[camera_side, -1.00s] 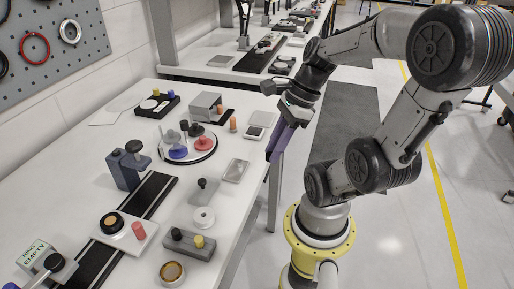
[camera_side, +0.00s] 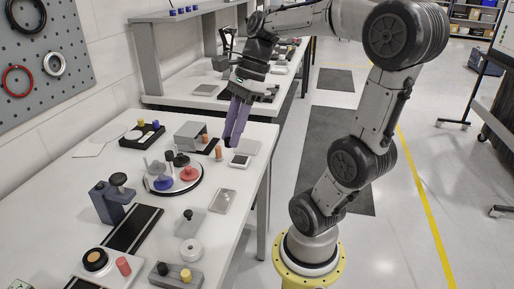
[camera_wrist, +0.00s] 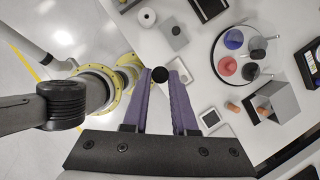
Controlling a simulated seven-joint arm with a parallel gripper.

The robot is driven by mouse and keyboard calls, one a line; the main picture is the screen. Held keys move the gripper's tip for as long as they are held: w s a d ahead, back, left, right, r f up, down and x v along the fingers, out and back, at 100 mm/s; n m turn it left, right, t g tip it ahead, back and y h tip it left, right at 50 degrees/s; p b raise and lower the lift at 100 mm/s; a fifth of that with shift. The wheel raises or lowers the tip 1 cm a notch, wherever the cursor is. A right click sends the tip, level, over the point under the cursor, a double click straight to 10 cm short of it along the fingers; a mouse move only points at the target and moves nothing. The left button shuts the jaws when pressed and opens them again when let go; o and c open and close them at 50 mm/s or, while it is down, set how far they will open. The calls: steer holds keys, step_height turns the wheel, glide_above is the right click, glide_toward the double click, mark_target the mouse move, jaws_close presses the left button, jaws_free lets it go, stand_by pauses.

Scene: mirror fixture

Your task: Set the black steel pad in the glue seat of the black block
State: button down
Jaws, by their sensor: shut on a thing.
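My gripper (camera_side: 235,135) points down above the table's right edge. In the wrist view, my gripper (camera_wrist: 161,76) is shut on a small round black piece (camera_wrist: 162,75), which appears to be the black steel pad, at its fingertips. The piece cannot be made out in the side view. A black block (camera_side: 141,144) stands at the back left of the table, with a pale round spot and yellow and blue pegs on it. Its edge seems to show at the right of the wrist view (camera_wrist: 310,65). My gripper is well to the block's right.
A round turntable (camera_side: 150,189) carries blue, red and dark knobbed pieces. A grey box (camera_side: 188,136) with orange pegs stands between the block and my gripper.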

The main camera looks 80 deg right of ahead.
steer(key=w+a+n+g, duration=0.1)
steer(key=w+a+n, duration=0.3)
steer(key=w, duration=0.8)
steer(key=n+g+y, duration=0.1)
steer(key=n+g, duration=0.1)
steer(key=n, duration=0.3)
glide_above(92, 259)
steer(key=d, duration=0.1)
step_height(92, 259, down, 4)
steer(key=f, duration=0.8)
steer(key=shift+d, duration=0.3)
steer(key=shift+f, duration=2.25)
steer(key=shift+f, duration=0.65)
steer(key=shift+c, duration=1.1)
jaws_free()
